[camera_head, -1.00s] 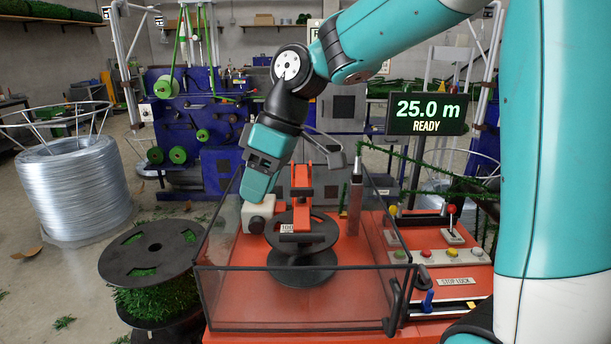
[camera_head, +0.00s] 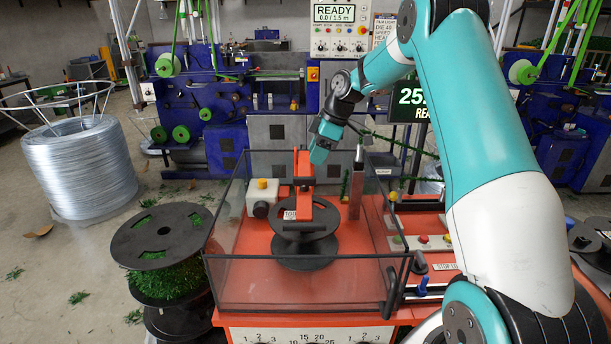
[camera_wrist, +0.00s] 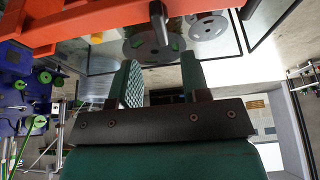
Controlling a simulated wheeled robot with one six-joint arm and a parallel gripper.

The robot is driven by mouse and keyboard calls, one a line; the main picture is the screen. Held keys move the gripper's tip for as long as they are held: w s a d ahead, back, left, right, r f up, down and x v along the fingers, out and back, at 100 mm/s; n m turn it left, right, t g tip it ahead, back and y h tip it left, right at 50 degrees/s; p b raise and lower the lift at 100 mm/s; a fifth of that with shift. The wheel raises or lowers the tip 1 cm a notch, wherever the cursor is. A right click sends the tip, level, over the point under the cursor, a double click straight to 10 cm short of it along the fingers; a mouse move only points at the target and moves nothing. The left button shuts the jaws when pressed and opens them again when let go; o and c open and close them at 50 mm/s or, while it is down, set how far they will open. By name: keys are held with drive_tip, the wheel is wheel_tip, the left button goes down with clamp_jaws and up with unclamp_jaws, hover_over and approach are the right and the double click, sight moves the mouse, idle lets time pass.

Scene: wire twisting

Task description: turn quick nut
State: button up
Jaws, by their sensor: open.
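A black spool (camera_head: 305,247) stands inside a clear-walled enclosure on the orange machine. An upright orange arm (camera_head: 304,170) rises over it, with a small white label at the spool's top. I cannot make out the quick nut for certain. My gripper (camera_head: 319,155) is beside the top of the orange arm, on its right; whether they touch is unclear. In the wrist view my gripper (camera_wrist: 161,75) has its two green fingers apart with nothing between them.
The enclosure's clear walls (camera_head: 240,285) surround the spool. A white box with a yellow button (camera_head: 262,197) stands left of the orange arm, and a grey post (camera_head: 357,185) stands right. A control panel (camera_head: 425,240) lies right. A green-filled reel (camera_head: 165,280) stands outside, left.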

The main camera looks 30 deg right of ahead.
sight(305, 177)
drive_tip(key=p+x, duration=0.1)
drive_tip(key=x, duration=0.7)
drive_tip(key=shift+p, duration=0.3)
clamp_jaws()
